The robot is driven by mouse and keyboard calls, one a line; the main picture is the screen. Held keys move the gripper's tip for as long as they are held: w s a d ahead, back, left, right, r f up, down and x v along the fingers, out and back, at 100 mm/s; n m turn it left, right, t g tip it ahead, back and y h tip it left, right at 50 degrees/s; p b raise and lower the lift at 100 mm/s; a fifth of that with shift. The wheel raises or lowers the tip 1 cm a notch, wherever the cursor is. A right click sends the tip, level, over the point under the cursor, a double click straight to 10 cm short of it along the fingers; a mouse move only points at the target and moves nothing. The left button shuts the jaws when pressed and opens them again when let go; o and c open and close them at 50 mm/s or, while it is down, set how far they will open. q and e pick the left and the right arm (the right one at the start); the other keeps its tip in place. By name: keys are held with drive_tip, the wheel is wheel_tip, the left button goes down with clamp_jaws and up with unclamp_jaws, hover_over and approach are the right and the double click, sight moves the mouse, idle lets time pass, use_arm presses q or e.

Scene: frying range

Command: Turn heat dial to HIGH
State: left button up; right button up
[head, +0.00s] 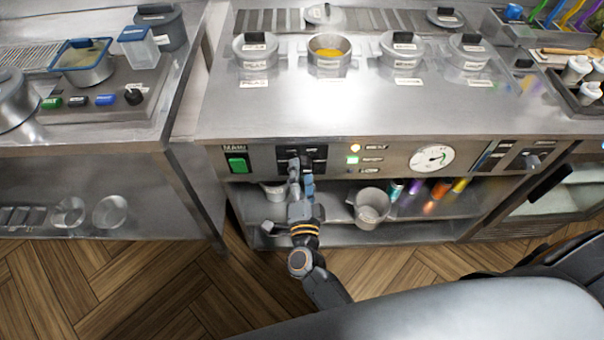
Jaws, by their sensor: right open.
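The black heat control panel (320,153) is on the front of the steel range, between the green main switch and the indicator lights. The heat dial itself is largely hidden behind my right gripper, and I cannot read its setting. My right gripper (300,172) is open, with its fingers pointing at the panel's middle. I cannot tell whether the fingers touch the dial. My left gripper is not in view.
The green main switch (237,163) is left of the panel. Lit indicators (353,160) and a round gauge (432,158) are to its right. A metal pot (371,206) and bottles stand on the shelf below. Lidded pots stand on the range top.

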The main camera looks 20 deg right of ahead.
drive_tip(key=v, duration=1.1)
drive_tip(key=shift+s, duration=0.4)
drive_tip(key=shift+a, duration=0.1)
drive_tip(key=s+a+f+n+g+y, duration=0.1)
drive_tip(key=s+f+n+g+y, duration=0.2)
drive_tip(key=f, duration=0.6)
drive_tip(key=s+a+f+n+g+y, duration=0.1)
drive_tip(key=s+f+n+y, duration=0.1)
drive_tip(key=f+n, duration=0.45)
drive_tip(key=s+a+f+n+g+y, duration=0.1)
drive_tip(key=s+f+n+g+y, duration=0.15)
drive_tip(key=f, duration=0.75)
drive_tip(key=s+d+f+n+g+h, duration=0.1)
drive_tip(key=s+d+f+n+g, duration=0.1)
drive_tip(key=s+d+f, duration=0.3)
drive_tip(key=s+d+f+n+g, duration=0.2)
drive_tip(key=s+d+f+g, duration=0.2)
drive_tip(key=s, duration=0.6)
drive_tip(key=s+d+f+n+g+h, duration=0.1)
drive_tip(key=s+d+f+n+g, duration=0.1)
drive_tip(key=s+d+f+g, duration=0.2)
drive_tip(key=s+d+f, duration=0.2)
drive_tip(key=s+f, duration=0.2)
drive_tip(key=shift+h, duration=0.35)
